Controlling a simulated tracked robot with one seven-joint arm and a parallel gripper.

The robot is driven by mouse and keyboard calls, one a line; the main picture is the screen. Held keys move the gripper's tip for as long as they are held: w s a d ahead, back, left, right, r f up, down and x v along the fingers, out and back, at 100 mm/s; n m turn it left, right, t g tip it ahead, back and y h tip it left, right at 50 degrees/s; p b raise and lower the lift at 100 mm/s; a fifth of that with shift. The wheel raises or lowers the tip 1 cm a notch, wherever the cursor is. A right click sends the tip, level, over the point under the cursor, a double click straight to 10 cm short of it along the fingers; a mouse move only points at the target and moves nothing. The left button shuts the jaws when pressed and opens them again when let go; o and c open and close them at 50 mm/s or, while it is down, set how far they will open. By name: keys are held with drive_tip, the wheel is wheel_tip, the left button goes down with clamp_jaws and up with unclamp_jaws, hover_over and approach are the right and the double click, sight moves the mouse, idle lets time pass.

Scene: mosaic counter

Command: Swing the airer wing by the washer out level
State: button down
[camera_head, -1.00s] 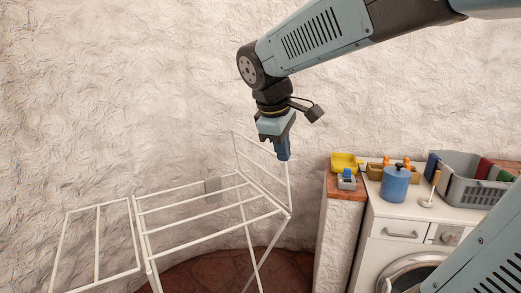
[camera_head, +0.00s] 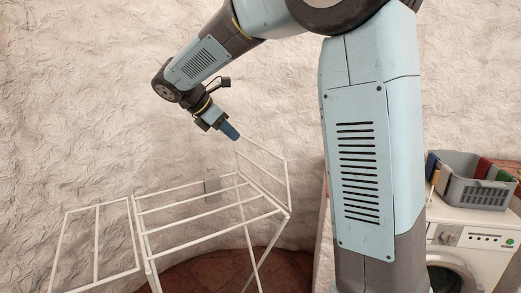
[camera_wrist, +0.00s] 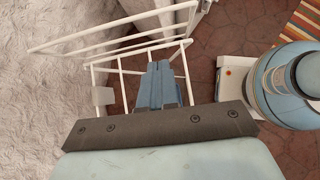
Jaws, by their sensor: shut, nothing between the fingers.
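The white airer (camera_head: 205,208) stands by the textured wall. Its wing on the washer side (camera_head: 287,185) stands up steeply from the airer's right end, not level. My gripper (camera_head: 234,135) is shut and empty, with its blue fingertips at the wing's upper far corner; I cannot tell whether they touch it. In the wrist view the shut fingers (camera_wrist: 157,85) show over the airer's white bars (camera_wrist: 112,45). The washer (camera_head: 470,240) is at the right, partly hidden behind my arm.
A grey basket (camera_head: 470,180) with coloured items sits on the washer. The airer's other wing (camera_head: 97,245) spreads at the left. The rough wall (camera_head: 90,100) is close behind the airer. Dark red floor (camera_wrist: 215,50) shows bare beside the airer.

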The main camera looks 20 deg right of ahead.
drive_tip(key=shift+w+a+f, duration=0.1)
drive_tip(key=shift+w+a, duration=0.2)
drive_tip(key=shift+w, duration=0.1)
drive_tip(key=shift+d+f, duration=0.1)
drive_tip(key=d+r+x, duration=0.2)
drive_tip(key=x, duration=1)
drive_tip(key=shift+w+d, duration=0.15)
drive_tip(key=shift+w, duration=0.2)
drive_tip(key=shift+f, duration=0.1)
